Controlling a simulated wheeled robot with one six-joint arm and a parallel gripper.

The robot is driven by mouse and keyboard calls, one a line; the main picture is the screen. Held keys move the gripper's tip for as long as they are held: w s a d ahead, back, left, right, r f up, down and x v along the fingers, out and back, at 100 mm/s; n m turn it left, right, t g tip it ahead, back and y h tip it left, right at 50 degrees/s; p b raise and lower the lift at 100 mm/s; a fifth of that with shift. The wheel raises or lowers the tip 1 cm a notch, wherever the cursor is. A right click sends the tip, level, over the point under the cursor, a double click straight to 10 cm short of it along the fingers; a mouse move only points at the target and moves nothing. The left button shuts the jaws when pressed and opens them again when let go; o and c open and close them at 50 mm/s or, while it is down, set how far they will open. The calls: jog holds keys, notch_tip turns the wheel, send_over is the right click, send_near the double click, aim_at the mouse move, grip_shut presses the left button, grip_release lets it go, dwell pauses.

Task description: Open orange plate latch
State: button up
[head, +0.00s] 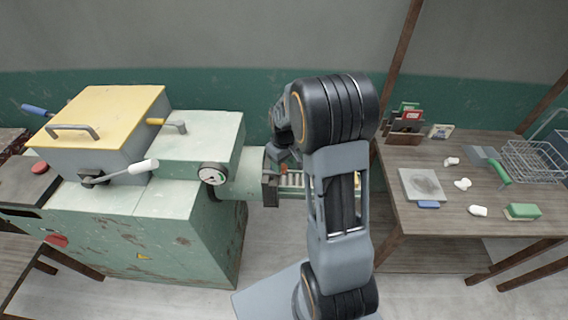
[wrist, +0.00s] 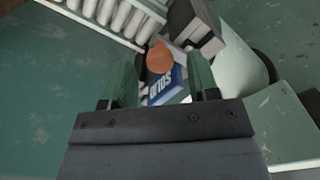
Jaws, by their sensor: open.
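An orange rounded knob (wrist: 160,57), which looks like the orange plate latch, lies between and just beyond my fingertips in the wrist view. In the head view a small orange spot (head: 283,168) shows at the end of the machine's nozzle, mostly hidden by my arm. My gripper (wrist: 161,66) is open, with one green finger on each side of the knob and nothing held. I cannot tell whether a finger touches the knob. A blue block with white lettering (wrist: 164,88) lies just below the knob, between the fingers. The gripper's fingers are hidden in the head view.
A pale green machine (head: 190,235) with a gauge (head: 213,174) stands at left. A roller rack (wrist: 112,14) and a dark block (wrist: 196,25) lie close to the knob. A wooden table (head: 420,160) at right holds white lumps, a slab and a wire basket.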

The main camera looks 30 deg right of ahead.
jog(key=shift+f, duration=0.7)
grip_shut()
